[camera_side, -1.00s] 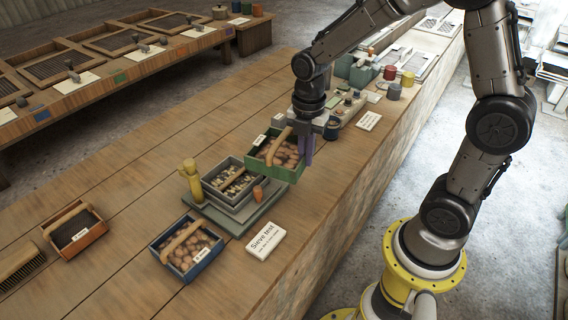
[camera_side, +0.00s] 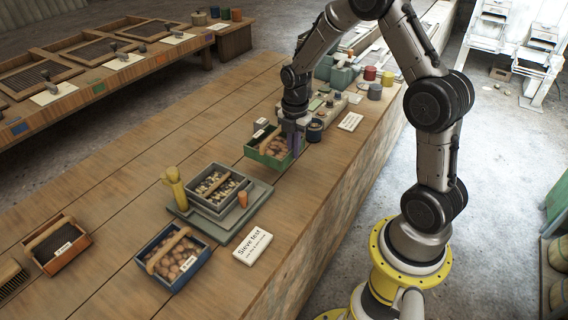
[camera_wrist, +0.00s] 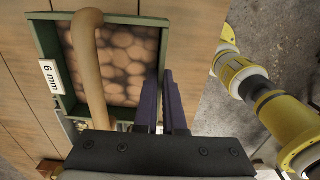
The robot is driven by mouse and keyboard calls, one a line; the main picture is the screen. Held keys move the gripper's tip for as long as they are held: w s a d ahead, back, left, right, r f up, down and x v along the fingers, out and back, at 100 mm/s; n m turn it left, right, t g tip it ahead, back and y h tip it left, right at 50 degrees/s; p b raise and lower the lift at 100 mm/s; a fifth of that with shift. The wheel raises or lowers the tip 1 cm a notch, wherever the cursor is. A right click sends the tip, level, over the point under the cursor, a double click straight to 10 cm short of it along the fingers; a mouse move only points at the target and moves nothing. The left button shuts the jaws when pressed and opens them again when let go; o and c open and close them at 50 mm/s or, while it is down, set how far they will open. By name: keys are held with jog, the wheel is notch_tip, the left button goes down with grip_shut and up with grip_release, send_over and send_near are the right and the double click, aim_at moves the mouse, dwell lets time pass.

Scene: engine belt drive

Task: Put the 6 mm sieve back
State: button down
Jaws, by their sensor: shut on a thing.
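The 6 mm sieve is a green box (camera_side: 262,153) with a wooden handle bar and a round-holed base. In the wrist view its label reads "6 mm" (camera_wrist: 51,77). My gripper (camera_side: 297,150) is shut on the sieve's wall on the right side; its purple fingers also show in the wrist view (camera_wrist: 166,82). The sieve hangs level at or just above the bench, behind the grey sieve test stand (camera_side: 222,193); I cannot tell whether it touches the wood. The stand holds a grey sieve (camera_side: 236,183) with dark slots.
A blue sieve (camera_side: 157,266) and an orange sieve (camera_side: 73,256) stand at the front left. A yellow post (camera_side: 175,190) rises beside the stand. A "Sieve test" card (camera_side: 252,246) lies in front. Cups and boxes crowd the bench behind my gripper. Bench left of the sieve is clear.

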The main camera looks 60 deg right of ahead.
aim_at(285, 150)
jog(key=w+f, duration=0.1)
jog(key=w+d+f, duration=0.1)
jog(key=f, duration=0.1)
jog(key=w+f, duration=0.1)
jog(key=f, duration=0.1)
jog(key=shift+w+d+f, duration=0.15)
jog(key=shift+w+d, duration=0.05)
jog(key=shift+w, duration=0.2)
jog(key=shift+f, duration=1.5)
jog(key=shift+f, duration=0.1)
jog(key=c, duration=1)
grip_release()
